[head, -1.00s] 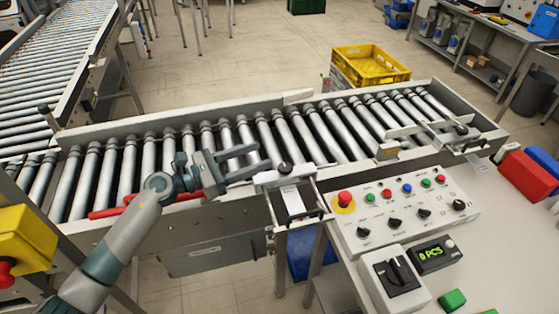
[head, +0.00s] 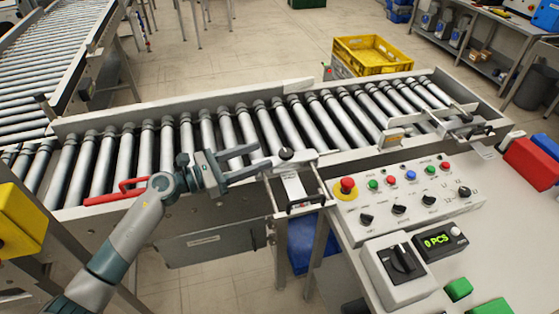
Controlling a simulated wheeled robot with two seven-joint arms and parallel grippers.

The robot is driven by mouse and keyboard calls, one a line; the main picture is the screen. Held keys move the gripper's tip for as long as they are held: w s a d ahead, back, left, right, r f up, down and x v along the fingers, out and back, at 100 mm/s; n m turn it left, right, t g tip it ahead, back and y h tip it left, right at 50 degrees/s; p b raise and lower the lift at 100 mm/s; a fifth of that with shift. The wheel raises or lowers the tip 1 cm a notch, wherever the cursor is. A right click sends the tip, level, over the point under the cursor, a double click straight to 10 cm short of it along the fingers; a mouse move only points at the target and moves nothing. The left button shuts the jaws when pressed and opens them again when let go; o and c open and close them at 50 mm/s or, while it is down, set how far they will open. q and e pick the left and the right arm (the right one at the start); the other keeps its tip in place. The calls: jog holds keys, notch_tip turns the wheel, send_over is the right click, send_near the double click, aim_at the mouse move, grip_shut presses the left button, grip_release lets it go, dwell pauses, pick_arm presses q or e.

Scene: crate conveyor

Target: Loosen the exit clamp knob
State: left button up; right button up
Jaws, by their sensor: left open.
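A second black knob (head: 465,118) is on a bracket farther right; the picture does not label which is the exit clamp. My left gripper (head: 264,156) is open and empty, its two fingers pointing right over the near rail. I see no clear contact. My right gripper is not in view.
The roller conveyor (head: 148,150) runs across behind my gripper. A red handle (head: 115,197) lies left of my wrist. A control panel (head: 408,204) with buttons and a counter box (head: 439,241) stand at right. A yellow crate (head: 371,55) is behind the conveyor.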

aim_at(275, 163)
pick_arm(q)
notch_tip(275, 163, down, 3)
jog(key=shift+f+b, duration=0.15)
jog(key=shift+b, duration=0.65)
jog(key=shift+w+d+r+p, duration=0.45)
jog(key=shift+d+r+p, duration=0.2)
jog(key=shift+d+p, duration=0.15)
jog(key=x, duration=0.4)
jog(key=shift+f, duration=0.2)
jog(key=shift+x, duration=0.8)
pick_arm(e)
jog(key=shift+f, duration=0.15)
pick_arm(q)
jog(key=shift+p, duration=0.3)
jog(key=c, duration=1)
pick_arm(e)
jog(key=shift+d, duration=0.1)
